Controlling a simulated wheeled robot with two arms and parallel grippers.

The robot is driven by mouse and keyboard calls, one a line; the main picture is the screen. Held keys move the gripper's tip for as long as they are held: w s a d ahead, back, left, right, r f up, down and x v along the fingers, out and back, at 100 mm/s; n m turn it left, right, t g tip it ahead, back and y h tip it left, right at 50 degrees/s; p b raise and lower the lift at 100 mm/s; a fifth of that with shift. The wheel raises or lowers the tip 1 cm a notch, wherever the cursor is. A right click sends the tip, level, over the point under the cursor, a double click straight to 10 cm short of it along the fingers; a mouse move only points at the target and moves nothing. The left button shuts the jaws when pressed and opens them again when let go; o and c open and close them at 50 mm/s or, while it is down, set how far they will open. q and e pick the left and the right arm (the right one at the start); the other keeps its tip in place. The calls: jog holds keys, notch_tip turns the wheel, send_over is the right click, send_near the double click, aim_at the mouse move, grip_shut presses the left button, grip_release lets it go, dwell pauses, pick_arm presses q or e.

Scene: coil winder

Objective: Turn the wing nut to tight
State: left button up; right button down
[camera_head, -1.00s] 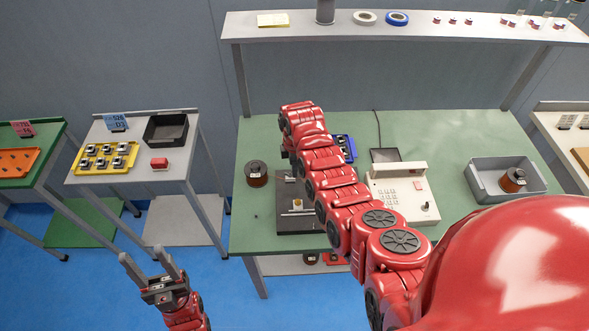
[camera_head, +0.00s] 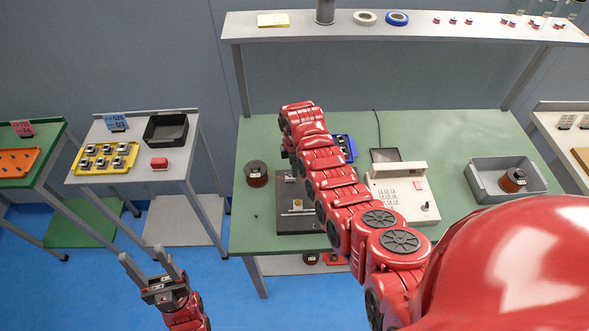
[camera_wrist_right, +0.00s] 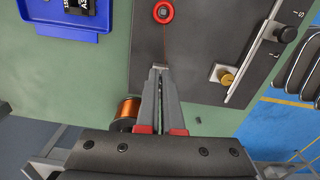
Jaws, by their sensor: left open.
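A brass-coloured knob, which looks like the wing nut (camera_wrist_right: 226,79), sits on a light metal plate beside the slotted bar of the dark winder base (camera_wrist_right: 200,40). In the head view the knob (camera_head: 298,203) is small and its turn position cannot be told. My right gripper (camera_wrist_right: 161,68) is over the base, left of the knob and apart from it. Its fingertips are together, at the end of a thin copper wire (camera_wrist_right: 165,45) running from a red ring (camera_wrist_right: 163,12). In the head view my right arm hides this gripper. My left gripper (camera_head: 148,268) is open and empty, away from the bench.
A copper wire spool (camera_wrist_right: 128,113) stands beside the base; it also shows in the head view (camera_head: 257,174). A blue tray (camera_wrist_right: 60,15) lies behind. A keypad box (camera_head: 398,190) and grey bin (camera_head: 505,182) stand right on the green bench (camera_head: 440,130). A side table (camera_head: 125,178) is left.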

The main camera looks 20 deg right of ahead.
jog(key=shift+f+m+b, duration=0.15)
jog(key=shift+m+b, duration=0.35)
jog(key=shift+b, duration=0.2)
jog(key=shift+s, duration=0.1)
jog(key=c, duration=1.1)
grip_release()
jog(key=shift+o, duration=0.2)
jog(key=shift+r, duration=0.25)
